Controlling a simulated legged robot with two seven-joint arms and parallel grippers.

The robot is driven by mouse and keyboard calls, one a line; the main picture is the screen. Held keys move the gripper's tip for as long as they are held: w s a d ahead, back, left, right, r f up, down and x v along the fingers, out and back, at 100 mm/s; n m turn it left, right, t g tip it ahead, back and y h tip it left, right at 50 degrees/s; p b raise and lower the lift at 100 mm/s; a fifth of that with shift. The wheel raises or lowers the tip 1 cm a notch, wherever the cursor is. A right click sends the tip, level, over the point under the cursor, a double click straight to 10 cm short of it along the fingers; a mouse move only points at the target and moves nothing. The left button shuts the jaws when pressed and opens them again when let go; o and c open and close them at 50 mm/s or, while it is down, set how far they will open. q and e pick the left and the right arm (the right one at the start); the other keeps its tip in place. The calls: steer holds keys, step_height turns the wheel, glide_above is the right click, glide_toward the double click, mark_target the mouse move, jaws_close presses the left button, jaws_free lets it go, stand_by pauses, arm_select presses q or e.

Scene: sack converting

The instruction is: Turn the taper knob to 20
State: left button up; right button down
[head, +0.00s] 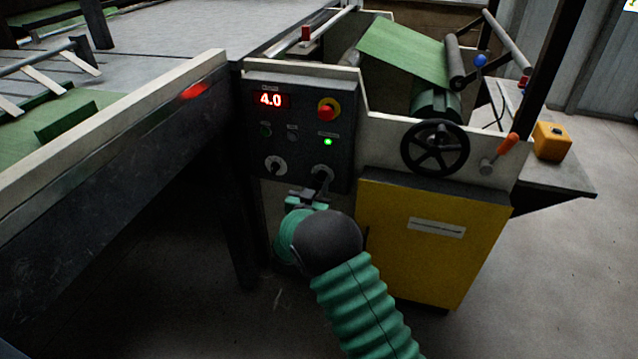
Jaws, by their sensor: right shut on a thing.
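The dark control panel (299,128) stands in the middle of the head view. Its red display (271,100) reads 4.0. Two round knobs sit low on the panel: a left-hand knob (275,165) with a pale pointer, and a right-hand knob (322,172). Their labels are too small to read, so I cannot tell by print which one is the taper knob. My right gripper (318,188) comes up from below and is shut on the right-hand knob, whose lower part its fingers hide. My left gripper is not in view.
A red emergency button (327,109) on a yellow plate and a lit green lamp (327,142) sit above the held knob. A black handwheel (434,148) and an orange-handled lever (499,154) are to the right. A yellow cabinet (470,250) stands beside my right arm.

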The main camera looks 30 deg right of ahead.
steer(key=m, duration=0.2)
steer(key=shift+m, duration=0.4)
steer(key=m+b, duration=0.1)
steer(key=m, duration=0.1)
steer(key=shift+f+m, duration=0.1)
steer(key=shift+m, duration=0.3)
steer(key=m+b, duration=0.2)
steer(key=m, duration=0.3)
steer(key=shift+m, duration=0.4)
steer(key=c, duration=1.1)
jaws_free()
steer(key=shift+c, duration=0.2)
